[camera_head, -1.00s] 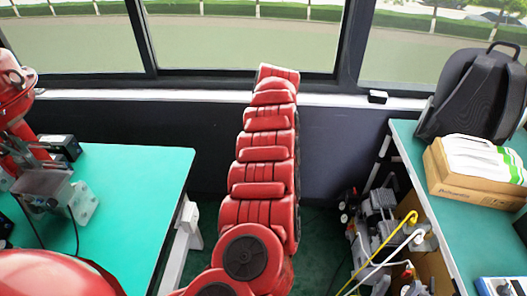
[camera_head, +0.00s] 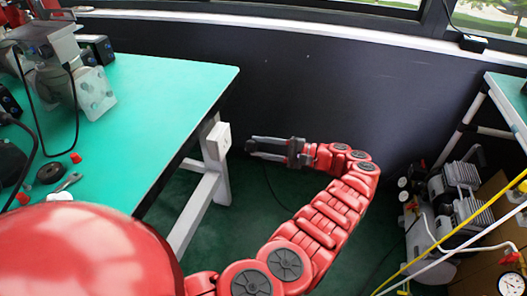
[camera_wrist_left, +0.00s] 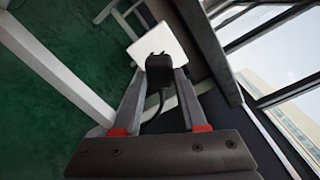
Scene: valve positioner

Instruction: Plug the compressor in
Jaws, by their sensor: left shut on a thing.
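My left gripper (camera_head: 252,148) is shut on a black plug (camera_wrist_left: 159,70), with the plug between its fingertips in the left wrist view. The plug's prongs point away from the gripper, toward a white socket box (camera_wrist_left: 158,45). A black cord trails back from the plug beside the fingers. In the head view the socket box (camera_head: 219,138) is mounted on the table's white leg, and the fingertips are a short gap to its right. The socket holes cannot be made out. The compressor (camera_head: 455,195) stands on the floor at right, grey with a white hose. My right gripper is not visible.
The green-topped table (camera_head: 165,95) fills the left, with metal valve parts and small loose pieces on it. A dark wall (camera_head: 330,90) runs behind the gripper. A second table's white frame (camera_head: 458,135) and yellow and white hoses are at right.

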